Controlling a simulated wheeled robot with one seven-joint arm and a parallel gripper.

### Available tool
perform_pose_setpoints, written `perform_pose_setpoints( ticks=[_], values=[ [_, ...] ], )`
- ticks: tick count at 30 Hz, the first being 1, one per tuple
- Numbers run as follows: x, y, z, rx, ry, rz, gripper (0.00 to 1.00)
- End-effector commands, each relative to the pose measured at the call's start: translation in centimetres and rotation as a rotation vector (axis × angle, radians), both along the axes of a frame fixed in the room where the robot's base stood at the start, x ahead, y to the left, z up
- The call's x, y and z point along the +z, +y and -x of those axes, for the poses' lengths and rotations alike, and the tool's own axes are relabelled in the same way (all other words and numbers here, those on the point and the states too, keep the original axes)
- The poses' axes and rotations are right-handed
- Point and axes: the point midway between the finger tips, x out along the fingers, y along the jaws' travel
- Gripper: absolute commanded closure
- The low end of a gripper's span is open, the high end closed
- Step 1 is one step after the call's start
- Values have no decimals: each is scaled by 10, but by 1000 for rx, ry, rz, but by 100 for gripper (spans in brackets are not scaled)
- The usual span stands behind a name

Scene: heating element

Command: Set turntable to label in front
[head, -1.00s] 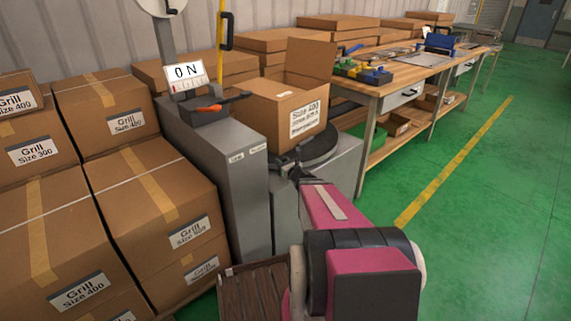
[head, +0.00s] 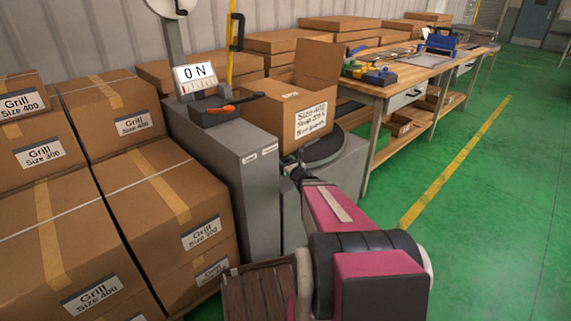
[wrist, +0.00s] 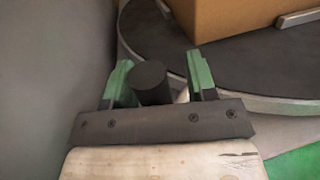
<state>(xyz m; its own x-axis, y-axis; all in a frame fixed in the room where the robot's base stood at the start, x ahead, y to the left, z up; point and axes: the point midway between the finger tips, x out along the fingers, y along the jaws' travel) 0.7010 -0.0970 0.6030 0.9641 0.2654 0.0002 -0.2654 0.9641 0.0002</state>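The round dark turntable (head: 326,150) sits on a grey stand and carries an open cardboard box (head: 268,108). The box's white label (head: 311,120), headed "Size 400", faces the front right in the head view. My gripper (head: 297,173) is low at the turntable's near left edge. In the wrist view my gripper (wrist: 158,82) has its two green fingers apart, with a black upright cylinder (wrist: 151,80) between them. A gap shows between the cylinder and the right finger. The turntable rim (wrist: 240,100) lies just beyond the fingers.
A grey cabinet (head: 222,170) with an "ON" sign (head: 195,76) and a red-orange lever (head: 222,109) stands left of the turntable. Stacked grill boxes (head: 155,190) fill the left. A workbench (head: 400,78) stands behind right. The green floor at right is clear.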

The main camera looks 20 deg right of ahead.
Motion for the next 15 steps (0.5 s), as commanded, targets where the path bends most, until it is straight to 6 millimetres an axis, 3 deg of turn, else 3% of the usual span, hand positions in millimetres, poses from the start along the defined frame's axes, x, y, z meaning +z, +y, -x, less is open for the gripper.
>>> perform_pose_setpoints(
  ticks=[8,15],
  values=[
    [0,0,3,1,0,0,48],
    [1,-8,35,-1,1,-1,48]
  ],
)
